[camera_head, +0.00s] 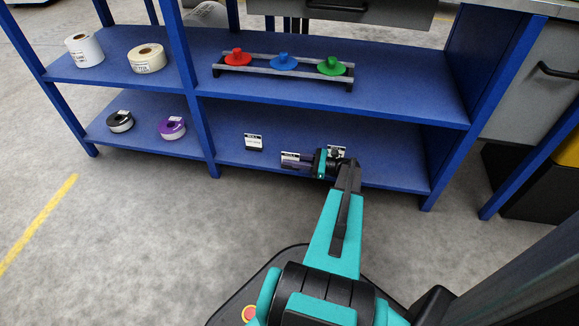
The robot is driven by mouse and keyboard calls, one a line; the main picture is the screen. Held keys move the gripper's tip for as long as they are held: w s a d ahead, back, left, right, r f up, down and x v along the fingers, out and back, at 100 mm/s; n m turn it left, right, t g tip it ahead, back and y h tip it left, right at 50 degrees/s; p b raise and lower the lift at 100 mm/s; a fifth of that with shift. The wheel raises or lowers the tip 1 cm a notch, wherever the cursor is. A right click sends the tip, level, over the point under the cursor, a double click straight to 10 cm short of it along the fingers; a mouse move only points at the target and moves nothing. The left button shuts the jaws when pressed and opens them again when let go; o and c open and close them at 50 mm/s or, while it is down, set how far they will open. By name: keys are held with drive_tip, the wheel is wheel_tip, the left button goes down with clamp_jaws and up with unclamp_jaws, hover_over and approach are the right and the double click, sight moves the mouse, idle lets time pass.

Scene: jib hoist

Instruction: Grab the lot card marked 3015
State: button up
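Three small white cards with dark print stand on the lower blue shelf: a left card (254,139), a middle card (290,156) and a right card (337,150). Their numbers are too small to read, so I cannot tell which is 3015. My gripper (293,165) reaches in over the shelf's front edge and points left. Its fingertips are at the middle card, overlapping its lower part in the picture. I cannot tell whether they touch or grip it. My wrist partly hides the right card. The left card stands clear of the gripper.
Blue shelf posts and the upper shelf (400,98) enclose the space around my arm. The upper shelf holds a rack (258,70) with red, blue and green knobs. Tape rolls, including a purple one (172,128), sit left. The lower shelf's right part (395,172) is free.

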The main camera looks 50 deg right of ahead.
drive_tip(key=shift+w+a, duration=0.1)
idle(0.5)
clamp_jaws()
drive_tip(key=shift+r, duration=0.15)
drive_tip(key=shift+r+p, duration=0.45)
wheel_tip(320, 180, up, 3)
drive_tip(key=shift+f+p, duration=0.1)
drive_tip(key=shift+p, duration=0.85)
drive_tip(key=s+a+p, duration=0.2)
drive_tip(key=s, duration=0.5)
drive_tip(key=s+a+r+p, duration=0.1)
drive_tip(key=s+a+p, duration=0.1)
drive_tip(key=s, duration=0.6)
drive_tip(key=shift+a+p, duration=0.4)
drive_tip(key=shift+a, duration=0.15)
